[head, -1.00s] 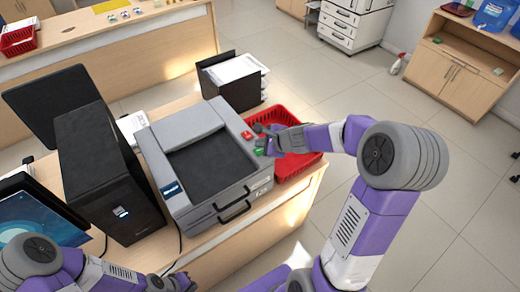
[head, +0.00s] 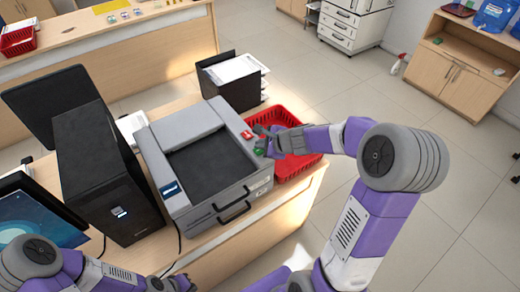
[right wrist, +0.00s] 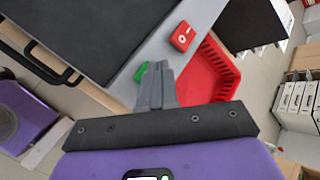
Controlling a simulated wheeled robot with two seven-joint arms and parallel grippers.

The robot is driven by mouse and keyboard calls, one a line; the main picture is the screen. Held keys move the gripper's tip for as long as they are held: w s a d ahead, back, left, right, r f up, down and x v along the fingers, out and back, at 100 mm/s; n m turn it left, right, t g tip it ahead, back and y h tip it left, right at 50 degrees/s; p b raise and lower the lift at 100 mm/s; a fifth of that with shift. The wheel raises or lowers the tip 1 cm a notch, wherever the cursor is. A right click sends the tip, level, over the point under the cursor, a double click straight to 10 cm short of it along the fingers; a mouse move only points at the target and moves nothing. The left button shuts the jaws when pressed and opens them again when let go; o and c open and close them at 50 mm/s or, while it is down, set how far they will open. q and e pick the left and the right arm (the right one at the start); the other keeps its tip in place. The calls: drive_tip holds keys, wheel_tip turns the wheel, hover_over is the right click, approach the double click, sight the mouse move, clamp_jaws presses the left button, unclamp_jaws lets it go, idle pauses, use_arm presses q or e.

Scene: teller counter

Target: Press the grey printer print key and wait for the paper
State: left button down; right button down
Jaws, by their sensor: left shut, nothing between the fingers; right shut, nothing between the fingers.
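The grey printer (head: 205,160) stands on the wooden counter, with a dark recessed top. On its right-hand strip sit a red key (head: 247,136) and a green key (head: 260,151). In the right wrist view the red key (right wrist: 182,36) carries white marks, and the green key (right wrist: 141,72) is partly hidden by my fingers. My right gripper (head: 262,140) is shut and empty, its tips at the green key; I cannot tell whether they touch it. It also shows in the right wrist view (right wrist: 158,68). My left gripper (head: 180,283) is shut, low in front of the counter. No paper shows on the printer.
A red basket (head: 309,166) stands right beside the printer, under my right forearm. A black file holder (head: 235,88) with papers is behind it. A black computer tower (head: 105,180) and a monitor (head: 40,215) stand to the left. The floor at right is open.

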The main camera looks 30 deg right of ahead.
sight(262, 152)
drive_tip(key=shift+f+b, duration=0.45)
drive_tip(key=shift+b, duration=0.05)
idle(0.3)
idle(0.4)
drive_tip(key=shift+r+p, duration=0.85)
drive_tip(key=shift+r, duration=0.05)
wheel_tip(262, 152, up, 5)
drive_tip(key=p, duration=0.5)
drive_tip(key=shift+r, duration=0.1)
idle(0.4)
